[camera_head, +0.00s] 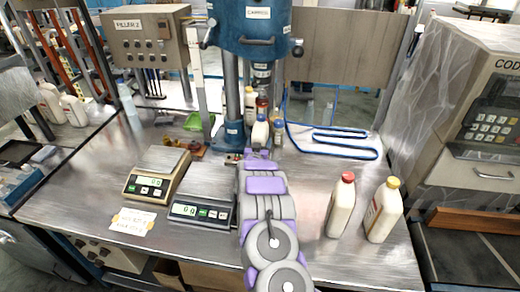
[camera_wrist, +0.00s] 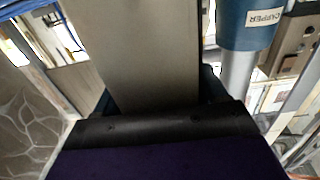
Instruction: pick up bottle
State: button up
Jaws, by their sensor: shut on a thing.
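My gripper (camera_head: 259,150) is at the end of my purple and grey arm, at the foot of the blue capper machine. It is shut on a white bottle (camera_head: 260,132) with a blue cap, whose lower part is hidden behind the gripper. Another pale bottle (camera_head: 278,131) stands just right of it. Two white bottles stand apart at the right front of the bench, one with a red cap (camera_head: 341,205) and one with a yellow cap (camera_head: 383,211). In the wrist view a dark gripper part (camera_wrist: 160,125) fills the bottom, and the fingertips are not clear.
The blue capper (camera_head: 250,25) and its column stand close behind my gripper. Two scales (camera_head: 157,172) (camera_head: 203,211) sit at left on the metal bench. Blue tubing (camera_head: 335,140) lies at right. A coder machine (camera_head: 475,100) stands far right. The bench's right front is partly clear.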

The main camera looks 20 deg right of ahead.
grip_shut()
jog(key=shift+r, duration=0.1)
